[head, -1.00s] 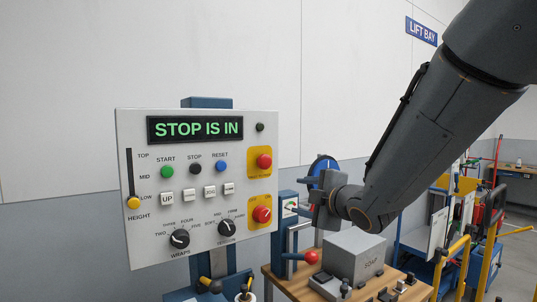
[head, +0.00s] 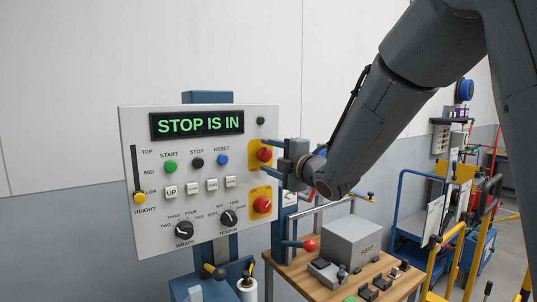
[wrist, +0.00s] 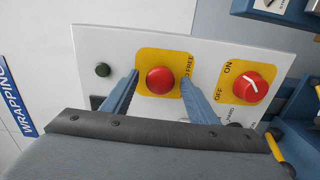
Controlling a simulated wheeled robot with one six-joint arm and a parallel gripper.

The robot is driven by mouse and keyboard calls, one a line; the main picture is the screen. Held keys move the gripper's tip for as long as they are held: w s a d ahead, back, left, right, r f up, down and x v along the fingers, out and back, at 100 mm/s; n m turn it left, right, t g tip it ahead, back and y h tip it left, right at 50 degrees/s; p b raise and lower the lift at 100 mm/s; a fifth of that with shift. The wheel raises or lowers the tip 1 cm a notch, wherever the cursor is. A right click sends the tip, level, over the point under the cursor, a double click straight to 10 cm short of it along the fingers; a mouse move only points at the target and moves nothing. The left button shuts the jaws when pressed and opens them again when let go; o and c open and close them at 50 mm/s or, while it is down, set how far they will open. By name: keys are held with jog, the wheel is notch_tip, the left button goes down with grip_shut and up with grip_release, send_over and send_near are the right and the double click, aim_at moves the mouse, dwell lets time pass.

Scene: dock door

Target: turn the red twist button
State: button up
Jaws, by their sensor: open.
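The red twist button (head: 264,154) is a round red mushroom head on a yellow plate, at the upper right of the white control panel (head: 150,225). In the wrist view the button (wrist: 160,81) lies between my two blue fingers, with the word FREE beside it. My gripper (head: 267,157) is open in front of the panel, one finger above the button and one below in the head view. A gap shows on each side of the button in the wrist view (wrist: 159,77). I cannot tell whether the fingertips touch the plate. The display (head: 197,125) reads STOP IS IN.
A red ON/OFF knob (head: 262,204) on its own yellow plate sits just below, close to my lower finger. A small dark lamp (head: 261,120) is above. A red-knobbed lever (head: 309,245) and a grey box (head: 351,242) are at the wooden bench.

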jog(key=c, duration=1)
jog(key=shift+c, duration=0.2)
jog(key=m+b, duration=0.1)
jog(key=m, duration=0.2)
jog(key=shift+m, duration=0.3)
jog(key=shift+m+b, duration=0.3)
jog(key=shift+m, duration=1.6)
